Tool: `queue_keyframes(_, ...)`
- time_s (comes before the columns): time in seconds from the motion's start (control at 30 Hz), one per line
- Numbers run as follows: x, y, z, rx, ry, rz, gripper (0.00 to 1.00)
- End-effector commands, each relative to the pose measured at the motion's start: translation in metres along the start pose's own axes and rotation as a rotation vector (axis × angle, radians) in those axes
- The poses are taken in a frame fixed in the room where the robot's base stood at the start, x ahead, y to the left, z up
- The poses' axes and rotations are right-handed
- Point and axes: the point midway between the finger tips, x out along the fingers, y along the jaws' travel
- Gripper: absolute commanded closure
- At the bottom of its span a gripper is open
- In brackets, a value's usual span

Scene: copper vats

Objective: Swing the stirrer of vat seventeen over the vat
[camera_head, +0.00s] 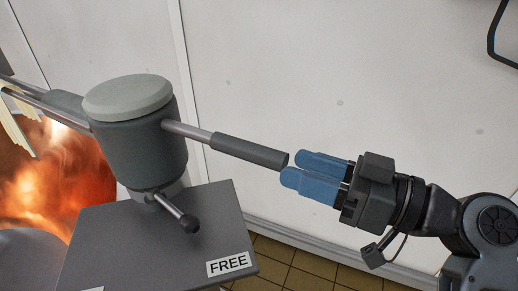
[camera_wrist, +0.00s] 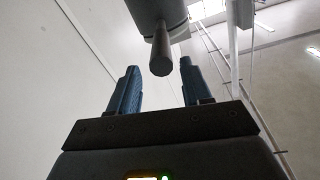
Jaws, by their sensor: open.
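The stirrer has a grey round hub (camera_head: 137,140) on a grey pedestal at the left of the head view. A bar with a dark grip handle (camera_head: 250,150) sticks out from the hub to the right. Stirrer arms (camera_head: 35,97) reach out to the left by the copper vat (camera_head: 60,180). My gripper (camera_head: 285,168) has blue fingers and is open, at the free end of the handle. In the wrist view the handle (camera_wrist: 160,50) points toward the gap between my fingers (camera_wrist: 158,85). I cannot tell whether they touch it.
A small lever with a ball knob (camera_head: 188,223) sits at the hub's base, above the pedestal top (camera_head: 150,250). A label reading FREE (camera_head: 229,264) is on the pedestal's near right corner. A pale wall (camera_head: 340,70) stands behind. Tiled floor (camera_head: 300,270) shows below.

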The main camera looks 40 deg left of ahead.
Motion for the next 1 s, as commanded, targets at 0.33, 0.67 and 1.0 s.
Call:
queue_keyframes(0.33, 0.042, -0.002, -0.005, -0.005, -0.003, -0.014, 0.52)
queue_keyframes(0.67, 0.076, -0.002, -0.003, -0.005, -0.001, -0.009, 0.52)
queue_keyframes(1.0, 0.078, -0.001, -0.002, -0.005, -0.001, -0.009, 0.55)
